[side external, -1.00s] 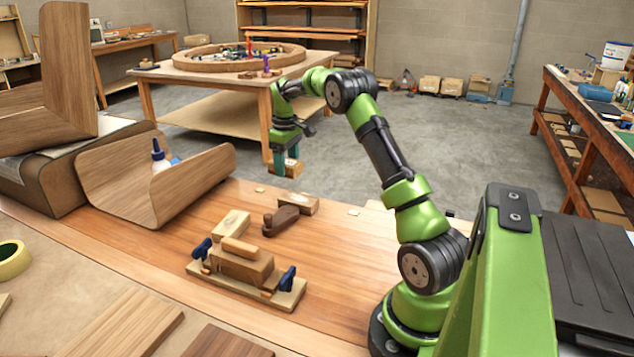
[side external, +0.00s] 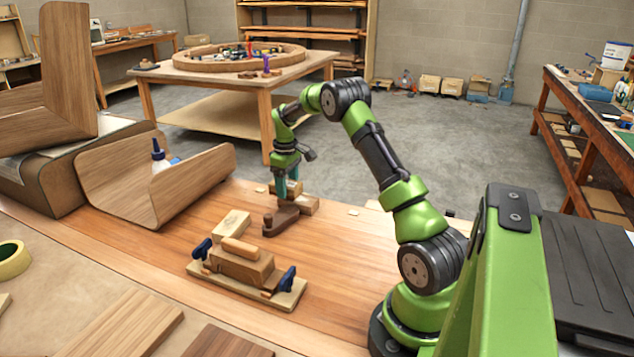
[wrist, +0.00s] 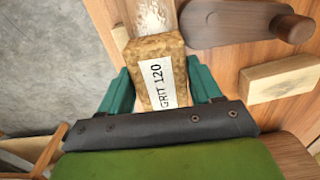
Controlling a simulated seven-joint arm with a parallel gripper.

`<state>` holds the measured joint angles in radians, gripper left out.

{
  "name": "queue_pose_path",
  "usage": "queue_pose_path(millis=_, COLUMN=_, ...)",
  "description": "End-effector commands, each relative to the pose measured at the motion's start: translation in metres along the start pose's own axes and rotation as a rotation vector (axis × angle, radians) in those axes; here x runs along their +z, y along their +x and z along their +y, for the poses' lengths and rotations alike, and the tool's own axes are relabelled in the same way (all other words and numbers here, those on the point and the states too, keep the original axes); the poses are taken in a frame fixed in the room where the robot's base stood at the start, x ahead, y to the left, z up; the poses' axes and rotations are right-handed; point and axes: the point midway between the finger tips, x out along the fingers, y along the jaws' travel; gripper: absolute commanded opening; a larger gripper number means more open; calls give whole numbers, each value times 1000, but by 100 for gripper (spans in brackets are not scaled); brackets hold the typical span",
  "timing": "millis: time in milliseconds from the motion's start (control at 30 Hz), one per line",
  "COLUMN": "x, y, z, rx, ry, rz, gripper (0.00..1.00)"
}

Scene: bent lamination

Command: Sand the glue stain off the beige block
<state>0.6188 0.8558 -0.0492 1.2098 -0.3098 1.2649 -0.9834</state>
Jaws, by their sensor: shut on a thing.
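My gripper (side external: 287,188) is shut on a tan sanding block (side external: 294,187) at the far side of the workbench. In the wrist view its two teal fingers (wrist: 162,82) flank the block (wrist: 158,55), whose label reads "GRIT 120". A beige block (side external: 309,206) lies on the bench just below and right of my gripper. In the wrist view part of this beige block (wrist: 121,36) shows past the sanding block, with a whitish, glossy glue stain (wrist: 153,15) on its top. The sanding block hides the rest. I cannot tell whether the two blocks touch.
Another pale block (side external: 231,223) and a wood piece clamped on a board (side external: 240,268) stand nearer. The bench right of the clamped piece is clear.

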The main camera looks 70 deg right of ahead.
Motion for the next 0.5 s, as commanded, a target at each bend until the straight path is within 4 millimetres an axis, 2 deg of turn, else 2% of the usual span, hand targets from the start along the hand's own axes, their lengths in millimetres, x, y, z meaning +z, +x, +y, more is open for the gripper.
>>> queue_pose_path(millis=33, x=2, y=11, z=-1, rx=-4, ry=1, rz=-4, gripper=39)
queue_pose_path(millis=67, x=5, y=8, z=0, rx=-3, ry=3, rz=-2, gripper=35)
queue_pose_path(millis=500, x=46, y=9, z=1, rx=-3, ry=3, rz=-3, gripper=35)
